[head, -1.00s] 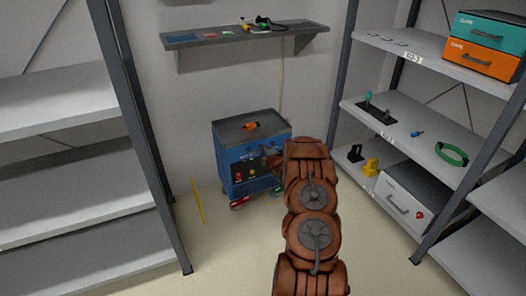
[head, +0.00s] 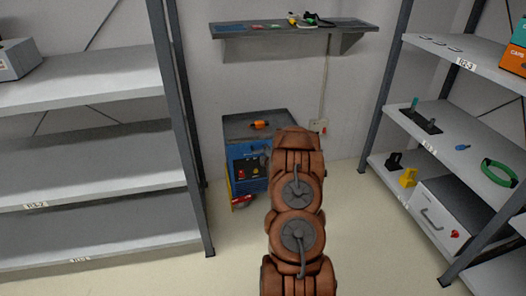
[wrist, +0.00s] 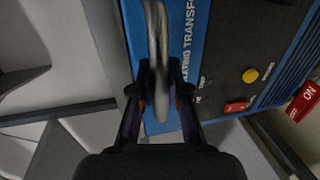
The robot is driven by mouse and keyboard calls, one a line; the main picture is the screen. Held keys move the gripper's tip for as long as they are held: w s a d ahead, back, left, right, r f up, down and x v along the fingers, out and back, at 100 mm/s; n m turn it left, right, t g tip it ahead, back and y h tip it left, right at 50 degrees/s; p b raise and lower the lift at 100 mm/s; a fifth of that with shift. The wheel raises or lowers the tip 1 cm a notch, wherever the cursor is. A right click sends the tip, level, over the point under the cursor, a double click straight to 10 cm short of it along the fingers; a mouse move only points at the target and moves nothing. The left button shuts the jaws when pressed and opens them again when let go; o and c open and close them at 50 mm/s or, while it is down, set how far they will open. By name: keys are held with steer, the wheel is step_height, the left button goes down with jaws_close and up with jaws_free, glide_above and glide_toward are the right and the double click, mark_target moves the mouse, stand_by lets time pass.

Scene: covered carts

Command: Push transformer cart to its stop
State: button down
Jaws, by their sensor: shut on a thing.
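The blue transformer cart (head: 243,152) stands low near the back wall, close to the left rack, in the head view. Its dark top carries an orange object, and its front has a red and a yellow control. In the wrist view, the cart's blue and black face (wrist: 205,55) with white lettering lies close ahead. My gripper (wrist: 160,92) is shut on the cart's grey handle bar (wrist: 157,38). In the head view my brown arm hides the gripper, the handle and the cart's right side. No stop can be made out.
A left rack (head: 182,130) stands just left of the cart; a right rack (head: 385,90) holds several items. A wall shelf (head: 240,32) hangs above. A yellow strip (head: 229,187) shows beside the cart's lower left.

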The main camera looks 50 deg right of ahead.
steer(key=shift+w+a, duration=0.1)
steer(key=shift+a, duration=0.05)
steer(key=c, duration=1.1)
jaws_free()
steer(key=shift+c, duration=0.2)
steer(key=v, duration=1.2)
